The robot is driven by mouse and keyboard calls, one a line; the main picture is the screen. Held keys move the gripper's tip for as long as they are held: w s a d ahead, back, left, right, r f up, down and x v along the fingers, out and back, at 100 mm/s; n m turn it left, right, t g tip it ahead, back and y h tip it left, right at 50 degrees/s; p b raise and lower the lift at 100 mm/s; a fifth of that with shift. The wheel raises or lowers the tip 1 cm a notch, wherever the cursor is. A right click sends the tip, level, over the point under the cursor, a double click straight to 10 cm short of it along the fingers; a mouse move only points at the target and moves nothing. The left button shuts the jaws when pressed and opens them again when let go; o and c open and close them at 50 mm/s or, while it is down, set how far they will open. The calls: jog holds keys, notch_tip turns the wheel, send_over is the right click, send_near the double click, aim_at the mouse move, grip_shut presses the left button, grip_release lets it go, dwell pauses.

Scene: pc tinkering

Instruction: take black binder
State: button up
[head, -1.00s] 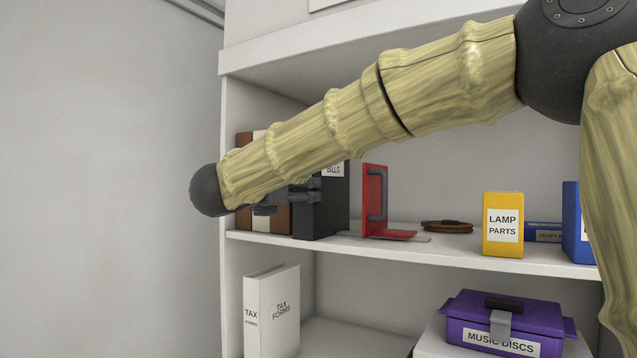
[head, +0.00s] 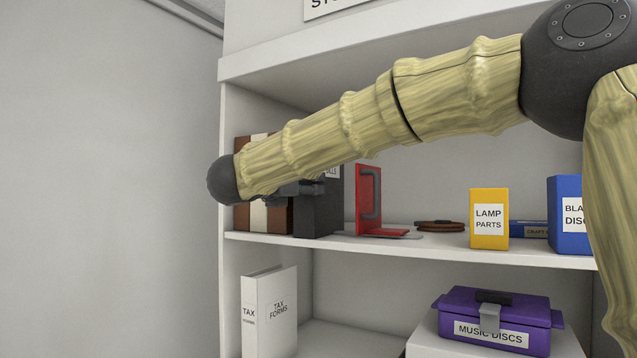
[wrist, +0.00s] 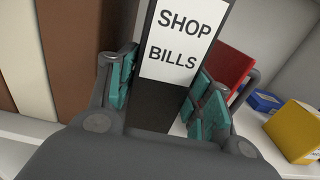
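The black binder (head: 318,212) stands upright on the upper shelf, between a brown-and-cream binder and a red bookend. Its white label reads "SHOP BILLS" in the wrist view, where its dark spine (wrist: 158,105) shows below the label. My gripper (wrist: 163,98) is open, with one teal-padded finger on each side of the spine. I cannot tell whether the pads touch it. In the head view my gripper (head: 302,188) is at the binder's front, and my arm hides the binder's upper part.
The brown-and-cream binder (head: 243,218) is close on the left. The red bookend (head: 366,200) is close on the right, with a coiled brown cable (head: 440,226), yellow box (head: 489,219) and blue box (head: 569,215) farther along. A white binder (head: 270,315) and purple case (head: 500,312) are below.

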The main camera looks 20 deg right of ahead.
jog(key=shift+w+f, duration=0.35)
jog(key=shift+w, duration=0.15)
jog(key=shift+c, duration=0.4)
jog(key=shift+o, duration=1.3)
jog(key=shift+s, duration=0.1)
jog(key=shift+r, duration=0.1)
jog(key=c, duration=0.7)
jog(key=shift+o, duration=0.2)
jog(key=shift+r, duration=0.15)
